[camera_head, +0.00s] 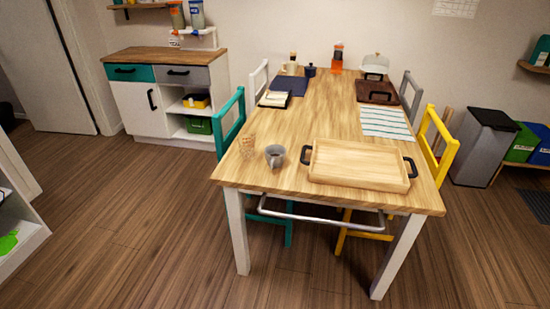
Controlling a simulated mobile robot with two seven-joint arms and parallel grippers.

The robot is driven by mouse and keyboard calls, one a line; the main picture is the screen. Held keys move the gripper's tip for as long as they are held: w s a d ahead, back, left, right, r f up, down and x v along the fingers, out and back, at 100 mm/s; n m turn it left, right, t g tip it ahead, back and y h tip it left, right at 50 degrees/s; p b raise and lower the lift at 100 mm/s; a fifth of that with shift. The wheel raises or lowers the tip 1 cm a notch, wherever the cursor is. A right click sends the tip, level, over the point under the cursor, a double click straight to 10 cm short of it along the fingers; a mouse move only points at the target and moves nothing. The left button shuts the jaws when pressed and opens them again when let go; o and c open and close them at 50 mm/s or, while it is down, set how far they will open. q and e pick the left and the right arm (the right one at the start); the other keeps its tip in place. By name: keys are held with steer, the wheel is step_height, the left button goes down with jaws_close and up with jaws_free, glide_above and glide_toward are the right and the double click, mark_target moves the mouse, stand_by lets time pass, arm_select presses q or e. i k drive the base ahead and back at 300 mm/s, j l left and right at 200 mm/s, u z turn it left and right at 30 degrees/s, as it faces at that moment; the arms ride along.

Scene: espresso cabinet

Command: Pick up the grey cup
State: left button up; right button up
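The grey cup (275,156) stands on the near left part of the wooden table (327,115). It is just left of a wooden tray (357,166) with black handles. Neither of my grippers is in view, and nothing touches the grey cup from above.
A teal chair (231,121) stands at the table's left and a yellow chair (438,147) at its right. A grey rail (322,216) runs below the near edge. The floor in front is clear. Mats, bottles and boxes lie farther back.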

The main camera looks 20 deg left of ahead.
mark_target(275, 155)
steer(key=i+j, duration=0.15)
steer(key=j, duration=0.2)
steer(key=i+j+z, duration=0.15)
steer(key=j, duration=0.25)
steer(key=i+j, duration=0.2)
steer(key=j, duration=0.15)
steer(key=i+j+z, duration=0.15)
steer(key=j, duration=0.25)
steer(key=i+j, duration=0.15)
steer(key=j, duration=0.25)
steer(key=z, duration=0.05)
